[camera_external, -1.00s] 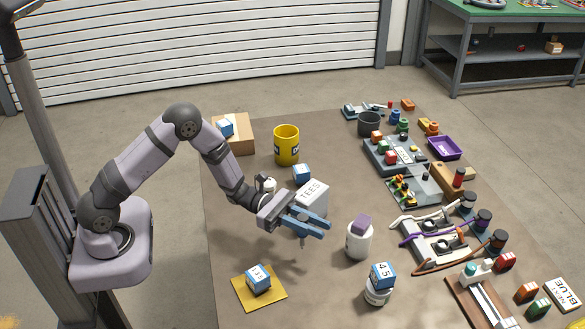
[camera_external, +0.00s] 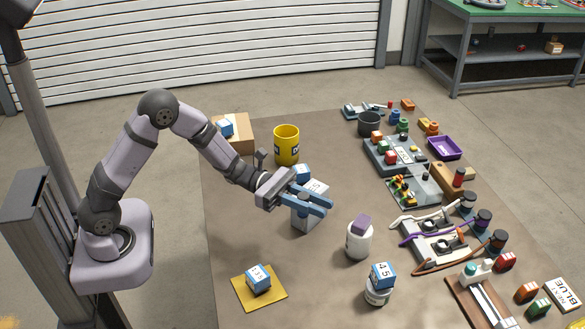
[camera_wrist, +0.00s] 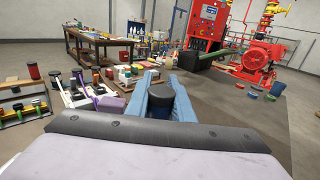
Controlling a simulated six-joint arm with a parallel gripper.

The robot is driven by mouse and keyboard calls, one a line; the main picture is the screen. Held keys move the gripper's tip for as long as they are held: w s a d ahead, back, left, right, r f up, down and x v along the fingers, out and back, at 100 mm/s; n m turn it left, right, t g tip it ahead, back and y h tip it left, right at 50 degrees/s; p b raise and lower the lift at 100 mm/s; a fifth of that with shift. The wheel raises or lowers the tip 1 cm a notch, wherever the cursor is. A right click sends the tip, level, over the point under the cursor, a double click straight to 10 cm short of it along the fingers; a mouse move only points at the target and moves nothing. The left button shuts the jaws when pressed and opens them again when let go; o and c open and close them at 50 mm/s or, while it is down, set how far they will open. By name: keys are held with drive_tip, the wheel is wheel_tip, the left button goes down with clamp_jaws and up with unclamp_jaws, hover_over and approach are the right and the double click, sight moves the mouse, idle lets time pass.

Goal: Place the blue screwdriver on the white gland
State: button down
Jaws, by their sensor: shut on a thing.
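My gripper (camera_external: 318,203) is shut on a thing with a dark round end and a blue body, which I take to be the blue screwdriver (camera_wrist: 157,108). In the wrist view it stands between the two blue fingers. Its lower part is hard to make out in the external view. My gripper is above and in front of a grey lettered box, left of the cable fixture. A white cable (camera_external: 420,216) lies on the cable fixture (camera_external: 432,245) at the right, beside purple and orange ones. I cannot tell which part is the white gland.
The grey box (camera_external: 308,223) stands under my fingers. A yellow mug (camera_external: 287,144) is behind it. A white jar (camera_external: 358,241) with a purple block and another jar (camera_external: 377,292) with a blue cube stand to the right. A yellow mat (camera_external: 272,299) holds a cube at front left.

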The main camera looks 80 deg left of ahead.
wheel_tip(320, 180, up, 10)
drive_tip(key=s+a+n+t+y+b, duration=0.1)
drive_tip(key=a+n+t+y+b, duration=0.3)
drive_tip(key=a, duration=1.1)
drive_tip(key=s+a+n+t+y+b, duration=0.1)
drive_tip(key=s+a+n+y, duration=0.35)
drive_tip(key=a, duration=1.05)
wheel_tip(320, 180, down, 15)
drive_tip(key=w+y, duration=0.2)
drive_tip(key=shift+w+r+m+p, duration=0.15)
drive_tip(key=shift+w+m+p, duration=0.2)
drive_tip(key=shift+m, duration=0.1)
drive_tip(key=shift+a, duration=0.1)
drive_tip(key=shift+f, duration=0.2)
drive_tip(key=c, duration=1.6)
unclamp_jaws()
drive_tip(key=shift+o, duration=0.2)
